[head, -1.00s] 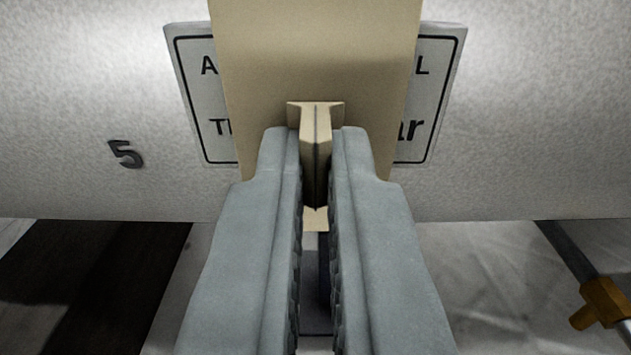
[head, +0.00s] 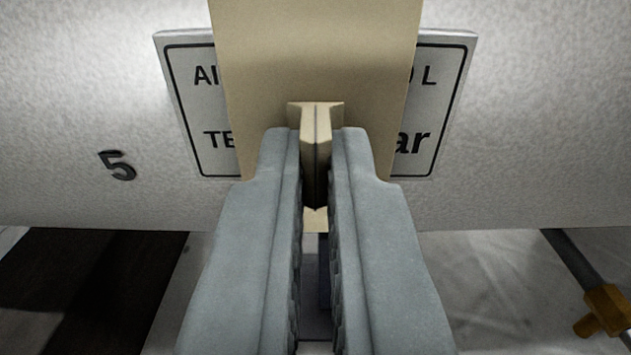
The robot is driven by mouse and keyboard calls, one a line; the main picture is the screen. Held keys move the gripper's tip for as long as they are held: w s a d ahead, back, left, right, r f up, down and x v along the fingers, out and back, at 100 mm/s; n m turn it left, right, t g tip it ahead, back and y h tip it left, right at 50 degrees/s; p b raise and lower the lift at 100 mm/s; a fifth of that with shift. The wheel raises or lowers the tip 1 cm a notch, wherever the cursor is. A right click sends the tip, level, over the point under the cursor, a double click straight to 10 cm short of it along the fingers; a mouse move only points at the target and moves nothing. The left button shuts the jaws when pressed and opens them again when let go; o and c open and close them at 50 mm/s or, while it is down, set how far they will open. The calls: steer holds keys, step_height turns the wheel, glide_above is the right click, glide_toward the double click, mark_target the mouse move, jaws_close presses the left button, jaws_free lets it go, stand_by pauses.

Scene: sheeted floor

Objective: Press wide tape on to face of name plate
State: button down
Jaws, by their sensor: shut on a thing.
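My gripper (head: 316,150) is shut on a folded tab of the wide tan tape (head: 315,55). The tape stands out flat ahead of the fingers and runs out of the top of the picture. The name plate (head: 447,105) is a silver plate with a black border and black lettering, on a grey speckled surface beyond the tape. The tape hides the middle of the plate; only its left and right parts show. I cannot tell whether the tape touches the plate.
A grey rod with a brass-coloured fitting (head: 603,310) is at lower right.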

steer(key=shift+w, duration=0.45)
stand_by(0.4)
steer(key=c, duration=1.5)
jaws_free()
steer(key=shift+s, duration=0.1)
steer(key=s, duration=1.7)
steer(key=shift+s, duration=0.15)
steer(key=w, duration=1.7)
steer(key=shift+w, duration=0.2)
